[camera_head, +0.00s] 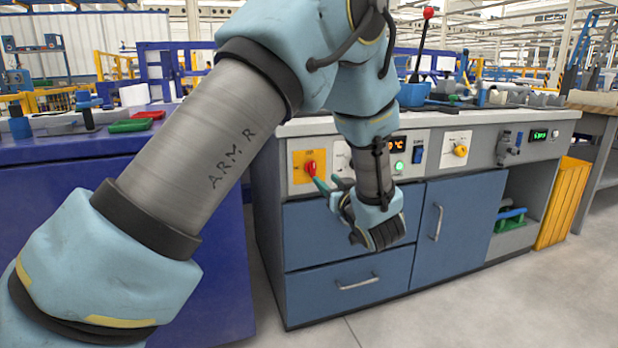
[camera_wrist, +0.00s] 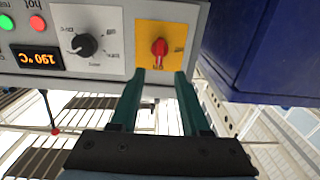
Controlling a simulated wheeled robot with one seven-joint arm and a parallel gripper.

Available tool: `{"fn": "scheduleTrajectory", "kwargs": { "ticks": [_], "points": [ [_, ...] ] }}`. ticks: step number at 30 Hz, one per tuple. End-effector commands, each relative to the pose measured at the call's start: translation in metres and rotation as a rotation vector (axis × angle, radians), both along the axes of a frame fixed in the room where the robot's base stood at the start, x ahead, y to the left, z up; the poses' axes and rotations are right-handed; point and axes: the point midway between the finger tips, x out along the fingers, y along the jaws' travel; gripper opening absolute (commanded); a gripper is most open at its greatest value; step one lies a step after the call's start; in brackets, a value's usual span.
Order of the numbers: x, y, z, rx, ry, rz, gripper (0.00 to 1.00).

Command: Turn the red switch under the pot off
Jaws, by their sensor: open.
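The red switch (camera_head: 310,168) is a small rotary knob on a yellow-orange plate (camera_head: 297,178) at the left end of the grey control panel. In the wrist view, the red switch (camera_wrist: 160,47) is just beyond and between the fingertips, on its yellow plate (camera_wrist: 160,28). My gripper (camera_head: 325,183) points at the panel with its green fingers close to the switch. The wrist view shows my gripper (camera_wrist: 159,74) open, with a finger on each side of the knob's line and nothing held. I cannot tell whether the fingertips touch the knob.
A black dial (camera_wrist: 84,45) on a white plate sits beside the switch, then a lit display (camera_wrist: 37,59). A yellow knob (camera_head: 460,150) is farther right. Blue drawers (camera_head: 340,235) lie below the panel. A dark blue cabinet (camera_wrist: 265,55) stands close to the switch's other side.

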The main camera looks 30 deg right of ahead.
Motion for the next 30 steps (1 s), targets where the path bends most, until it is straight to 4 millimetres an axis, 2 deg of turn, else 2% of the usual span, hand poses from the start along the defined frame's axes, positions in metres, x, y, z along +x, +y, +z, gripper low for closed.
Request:
{"fn": "scheduleTrajectory", "kwargs": {
  "ticks": [9, 15, 27, 30],
  "points": [
    [0.060, -0.006, -0.001, -0.001, 0.000, 0.002, 0.46],
    [0.083, -0.009, -0.001, -0.001, 0.001, 0.000, 0.46],
    [0.090, -0.010, 0.000, 0.000, 0.002, -0.001, 0.46],
    [0.090, -0.010, 0.000, 0.000, 0.002, -0.001, 0.35]
  ]
}}
